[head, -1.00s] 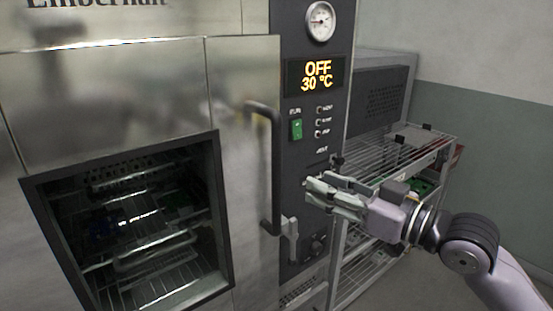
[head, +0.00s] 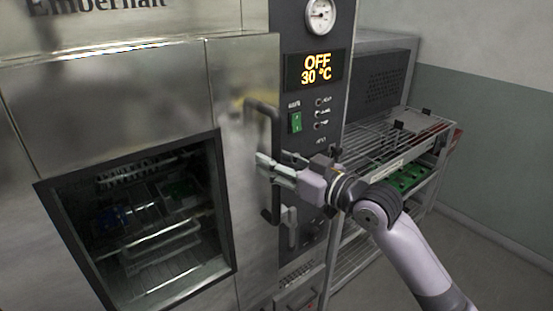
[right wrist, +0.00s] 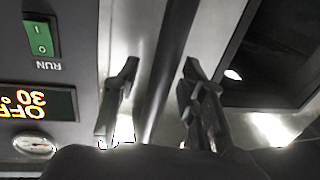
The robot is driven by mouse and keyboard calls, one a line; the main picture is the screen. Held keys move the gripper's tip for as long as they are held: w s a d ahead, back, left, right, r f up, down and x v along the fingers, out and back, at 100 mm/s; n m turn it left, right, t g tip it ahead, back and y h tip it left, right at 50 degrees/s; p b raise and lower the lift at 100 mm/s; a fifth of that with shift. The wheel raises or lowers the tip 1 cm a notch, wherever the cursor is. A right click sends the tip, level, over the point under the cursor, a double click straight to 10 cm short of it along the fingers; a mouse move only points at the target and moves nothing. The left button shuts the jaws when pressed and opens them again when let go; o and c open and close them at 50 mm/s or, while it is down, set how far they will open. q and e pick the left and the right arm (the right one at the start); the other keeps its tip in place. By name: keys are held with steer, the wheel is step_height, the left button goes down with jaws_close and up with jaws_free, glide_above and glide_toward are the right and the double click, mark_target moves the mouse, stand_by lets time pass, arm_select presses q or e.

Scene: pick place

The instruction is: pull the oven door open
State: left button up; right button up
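The oven door (head: 235,105) is a brushed metal panel with a dark-framed window, and it looks closed. Its dark vertical bar handle (head: 275,128) runs along the door's right edge. My right gripper (head: 271,163) is at the middle of the handle, coming from the right. In the right wrist view, the two fingers of my gripper (right wrist: 158,78) are apart, with the handle (right wrist: 172,65) running between them and gaps on both sides. A lever-like latch (head: 289,222) sits below, right of the handle. My left gripper is not in view.
The control panel (head: 300,75) right of the door reads OFF 30 °C and has a green switch (head: 295,122) and a gauge (head: 321,16). A wire rack cart (head: 400,140) with green boards stands to the right. Open floor shows at lower right.

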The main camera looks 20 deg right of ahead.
steer(key=shift+c, duration=0.5)
jaws_close()
stand_by(0.3)
